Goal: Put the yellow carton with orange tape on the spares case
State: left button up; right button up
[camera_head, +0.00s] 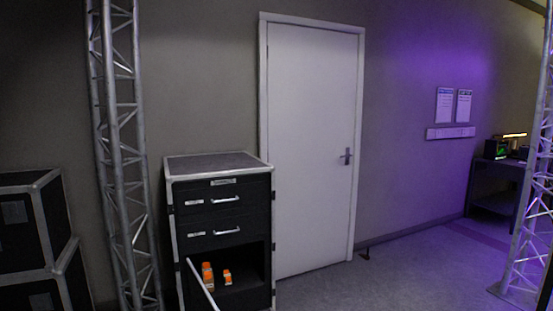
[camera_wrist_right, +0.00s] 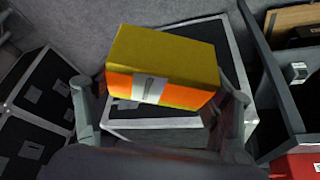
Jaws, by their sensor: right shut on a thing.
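The yellow carton with orange tape (camera_wrist_right: 160,68) is between the fingers of my right gripper (camera_wrist_right: 155,92), which is shut on it, in the right wrist view. The carton has an orange band with a pale label on its near side. Behind it in that view is a black-topped case with grey metal edges (camera_wrist_right: 208,32); I cannot tell whether the carton touches it, or whether this is the spares case. The carton and my grippers do not show in the head view. My left gripper is in neither view.
A black drawer cabinet (camera_head: 222,198) has an open lower bay with small orange-and-white items (camera_head: 207,274). Stacked black cases (camera_head: 28,225) and a truss upright (camera_head: 120,150) stand left. A red bin (camera_wrist_right: 298,166) is at lower right of the wrist view. Floor is clear before the door (camera_head: 311,140).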

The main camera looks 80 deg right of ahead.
aim_at(213, 161)
jog(key=l+z, duration=0.15)
jog(key=l, duration=0.3)
jog(key=i+l+z, duration=0.1)
jog(key=l, duration=0.3)
jog(key=i+l+z, duration=0.15)
jog(key=l, duration=0.25)
jog(key=l+z, duration=0.15)
jog(key=l, duration=0.3)
jog(key=i+l+z, duration=0.1)
jog(key=l, duration=0.3)
jog(key=i+l+z, duration=0.15)
jog(key=l, duration=0.2)
jog(key=i+l+z, duration=0.1)
jog(key=l, duration=0.3)
jog(key=i, duration=0.1)
